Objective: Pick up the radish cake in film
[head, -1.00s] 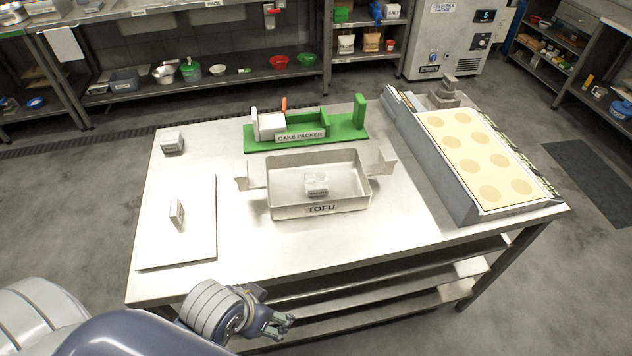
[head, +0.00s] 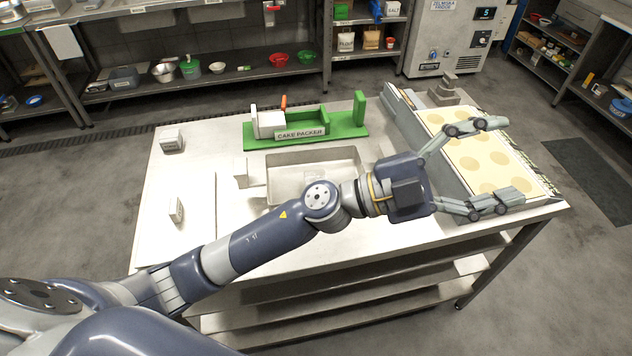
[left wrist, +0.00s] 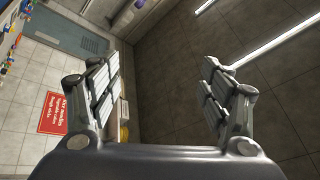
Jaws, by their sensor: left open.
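Three small pale grey blocks are in the head view, and I cannot tell for certain which is the radish cake in film. One block (head: 171,140) sits at the table's back left corner. Another block (head: 176,209) stands on a white board at the left. A third, faint block (head: 312,174) lies inside the metal tofu tray (head: 290,158), partly behind my arm. My left gripper (head: 506,160) is open and empty, far right of the blocks, above the spotted panel. In the left wrist view its two fingers (left wrist: 160,95) are wide apart with nothing between them.
The green cake packer (head: 345,131) stands behind the tray. A sloped unit with a cream spotted panel (head: 470,160) fills the table's right side. The white board (head: 195,235) lies at the left. My left arm stretches across the table's front and hides the tray's front.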

